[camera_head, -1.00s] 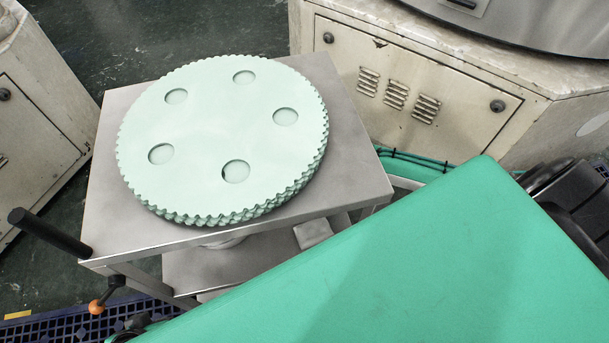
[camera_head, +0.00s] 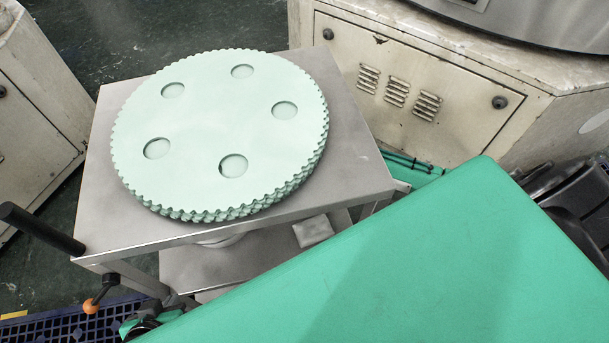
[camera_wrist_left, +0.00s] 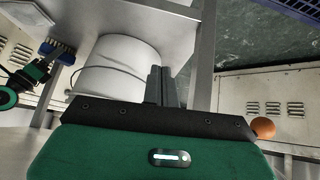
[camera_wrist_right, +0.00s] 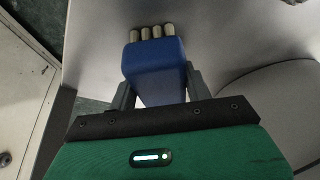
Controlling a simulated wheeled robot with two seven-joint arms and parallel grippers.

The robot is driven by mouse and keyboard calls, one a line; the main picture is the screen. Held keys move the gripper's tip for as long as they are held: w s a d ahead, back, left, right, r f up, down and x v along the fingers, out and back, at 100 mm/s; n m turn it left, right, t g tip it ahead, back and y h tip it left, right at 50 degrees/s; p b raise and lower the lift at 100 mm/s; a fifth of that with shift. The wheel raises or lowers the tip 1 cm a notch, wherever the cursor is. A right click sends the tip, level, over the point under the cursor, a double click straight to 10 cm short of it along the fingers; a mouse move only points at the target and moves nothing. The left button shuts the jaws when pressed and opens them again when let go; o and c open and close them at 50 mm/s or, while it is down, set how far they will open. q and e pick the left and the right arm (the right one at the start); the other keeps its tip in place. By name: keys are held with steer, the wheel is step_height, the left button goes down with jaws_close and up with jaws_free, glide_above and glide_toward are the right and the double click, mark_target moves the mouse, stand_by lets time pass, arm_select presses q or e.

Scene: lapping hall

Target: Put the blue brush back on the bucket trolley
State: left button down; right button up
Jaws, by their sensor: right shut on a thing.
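The blue brush (camera_wrist_right: 155,70), with cream bristle tufts at its far end, is between the fingers of my right gripper (camera_wrist_right: 153,90), which is shut on it. The brush also shows in the left wrist view (camera_wrist_left: 57,50), beside a white bucket-like cylinder (camera_wrist_left: 120,65) with a thin wire. The steel trolley (camera_head: 350,170) shows in the head view, with a lower shelf (camera_head: 230,268). My left gripper (camera_wrist_left: 163,85) has its fingers close together with nothing seen between them. In the head view only a part of it shows at the bottom left. The brush is hidden there.
Pale green toothed discs (camera_head: 220,125) lie stacked on the trolley's top. A grey block (camera_head: 313,231) sits on the lower shelf. A black handle (camera_head: 40,228) and an orange knob (camera_head: 91,306) stick out at left. Cream machine cabinets (camera_head: 420,95) stand behind.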

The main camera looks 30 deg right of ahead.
steer(key=shift+f, duration=0.1)
steer(key=o, duration=1)
steer(key=shift+c, duration=0.2)
steer(key=shift+s+d+r, duration=0.1)
steer(key=shift+r, duration=0.45)
steer(key=p+v, duration=0.1)
steer(key=v, duration=0.1)
steer(key=shift+s+d+r, duration=0.1)
steer(key=shift+s+r, duration=0.1)
steer(key=shift+r, duration=0.1)
arm_select(q)
steer(key=s+a+r+g+y+p, duration=0.1)
steer(key=s+a+g, duration=0.2)
steer(key=a, duration=0.1)
steer(key=shift+s+a+r+n+y, duration=0.25)
steer(key=shift+s+r+n+y, duration=0.05)
steer(key=shift+s+r+y, duration=0.1)
arm_select(e)
steer(key=s+d, duration=0.2)
steer(key=s, duration=0.1)
steer(key=s+d, duration=0.2)
steer(key=s, duration=0.1)
steer(key=s+d, duration=0.2)
steer(key=s, duration=0.2)
steer(key=shift+f, duration=0.25)
arm_select(q)
steer(key=shift+w, duration=0.1)
